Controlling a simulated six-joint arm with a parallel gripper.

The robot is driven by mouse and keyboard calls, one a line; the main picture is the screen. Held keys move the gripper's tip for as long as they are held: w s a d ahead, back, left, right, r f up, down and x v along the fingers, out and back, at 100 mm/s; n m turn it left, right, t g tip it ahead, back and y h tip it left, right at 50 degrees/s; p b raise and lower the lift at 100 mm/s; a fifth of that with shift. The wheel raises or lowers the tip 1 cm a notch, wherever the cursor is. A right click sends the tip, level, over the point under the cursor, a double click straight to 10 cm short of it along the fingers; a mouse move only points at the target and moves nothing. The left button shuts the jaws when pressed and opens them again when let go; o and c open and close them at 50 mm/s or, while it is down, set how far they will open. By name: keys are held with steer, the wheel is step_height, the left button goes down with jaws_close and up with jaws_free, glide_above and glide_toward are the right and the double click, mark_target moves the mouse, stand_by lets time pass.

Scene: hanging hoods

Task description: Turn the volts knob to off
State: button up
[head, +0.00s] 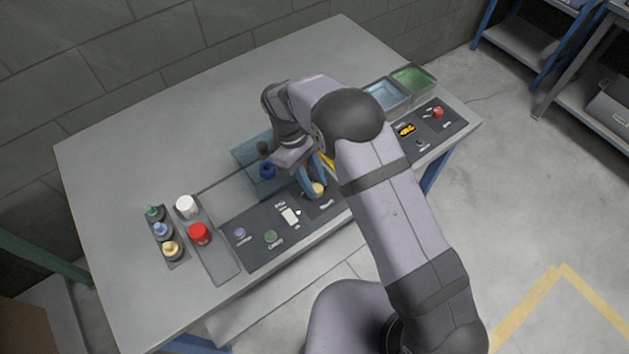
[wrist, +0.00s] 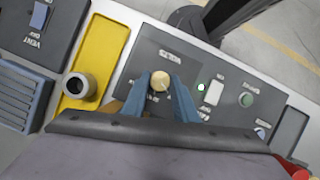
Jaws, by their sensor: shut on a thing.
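A round tan knob (head: 318,189) sits on the dark front panel (head: 255,222). The wrist view shows the knob (wrist: 160,81) from above, with small white markings around it that are too blurred to read. My gripper (wrist: 161,88) has its two blue fingers on either side of the knob and is shut on it. In the head view my gripper (head: 312,187) reaches down to the panel, with my arm covering part of the panel to the right. I cannot tell which mark the knob points to.
Beside the knob are a white switch (wrist: 214,92), a small green light (wrist: 201,86) and a green knob (wrist: 246,100). A yellow plate (wrist: 101,50) with a dark round post (wrist: 79,86) stands on the other side. A red jar (head: 199,233) and a white jar (head: 186,207) stand at the left.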

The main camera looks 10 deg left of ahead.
steer(key=o, duration=1)
steer(key=shift+o, duration=0.2)
steer(key=b+v, duration=0.2)
steer(key=v, duration=0.5)
steer(key=shift+r, duration=0.2)
